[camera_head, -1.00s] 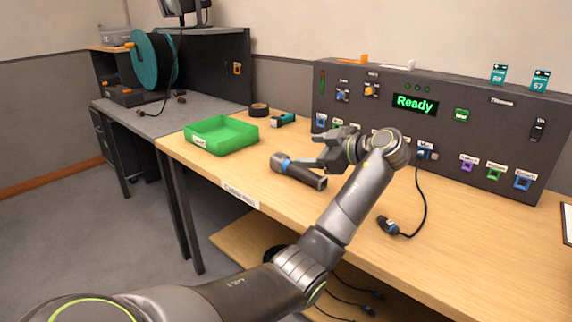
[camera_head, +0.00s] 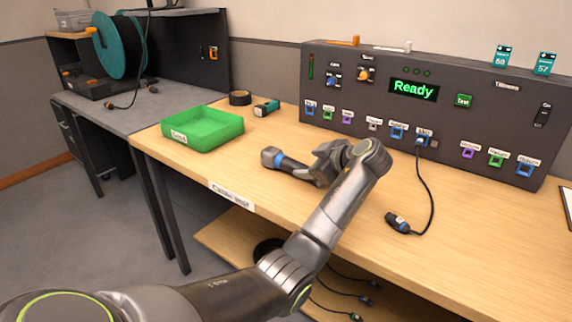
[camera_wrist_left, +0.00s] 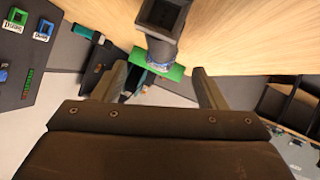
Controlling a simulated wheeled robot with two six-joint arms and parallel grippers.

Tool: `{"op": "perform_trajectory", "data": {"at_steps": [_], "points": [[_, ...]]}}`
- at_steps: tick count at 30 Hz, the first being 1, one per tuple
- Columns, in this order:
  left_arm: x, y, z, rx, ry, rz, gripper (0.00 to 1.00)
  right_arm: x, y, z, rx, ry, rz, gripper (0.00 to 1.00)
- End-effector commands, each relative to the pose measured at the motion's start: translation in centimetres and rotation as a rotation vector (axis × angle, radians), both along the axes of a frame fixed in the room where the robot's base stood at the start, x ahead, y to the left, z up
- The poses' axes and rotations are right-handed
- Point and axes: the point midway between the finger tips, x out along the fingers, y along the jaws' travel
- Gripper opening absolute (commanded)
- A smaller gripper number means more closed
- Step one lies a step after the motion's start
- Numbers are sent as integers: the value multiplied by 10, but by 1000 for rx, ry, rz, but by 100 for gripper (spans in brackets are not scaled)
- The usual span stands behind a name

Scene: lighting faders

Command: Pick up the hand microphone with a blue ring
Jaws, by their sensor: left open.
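The hand microphone (camera_head: 288,166) lies on the wooden bench, dark grey with a blue ring below its head. Its head points left, toward the green tray; the far end of its handle is hidden behind my left gripper. My left gripper (camera_head: 318,168) is open and empty, at the handle end in the head view. In the left wrist view, the microphone (camera_wrist_left: 164,45) shows at top centre, its blue ring lying between the directions of the two open fingers (camera_wrist_left: 160,78). I cannot tell whether the fingers touch it. My right gripper is not in view.
A green tray (camera_head: 228,132) stands left of the microphone, with a tape roll (camera_head: 240,97) and a teal-and-black item (camera_head: 266,107) behind it. A control panel (camera_head: 458,122) reading "Ready" lines the back. A cabled plug (camera_head: 398,222) lies to the right. The front bench middle is clear.

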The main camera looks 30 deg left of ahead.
Motion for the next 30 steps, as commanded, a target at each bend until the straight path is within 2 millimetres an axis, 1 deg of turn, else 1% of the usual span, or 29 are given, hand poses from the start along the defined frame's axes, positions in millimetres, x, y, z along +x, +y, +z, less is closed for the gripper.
{"op": "perform_trajectory", "data": {"at_steps": [1,3,8,10,15,18,21,25,26,30], "points": [[2,6,-3,0,2,1,66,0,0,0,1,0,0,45],[3,10,-6,0,1,1,66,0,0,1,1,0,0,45],[5,16,-9,0,1,1,66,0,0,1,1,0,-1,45],[6,22,-12,0,2,1,66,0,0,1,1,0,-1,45],[11,44,-23,0,3,3,66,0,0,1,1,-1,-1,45],[15,55,-30,0,2,1,66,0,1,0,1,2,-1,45],[17,58,-32,-1,1,0,66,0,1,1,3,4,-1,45],[17,58,-31,-1,0,0,66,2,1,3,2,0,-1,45],[17,58,-31,-1,0,0,64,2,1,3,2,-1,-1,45],[17,57,-31,-1,0,0,46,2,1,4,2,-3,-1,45]]}}
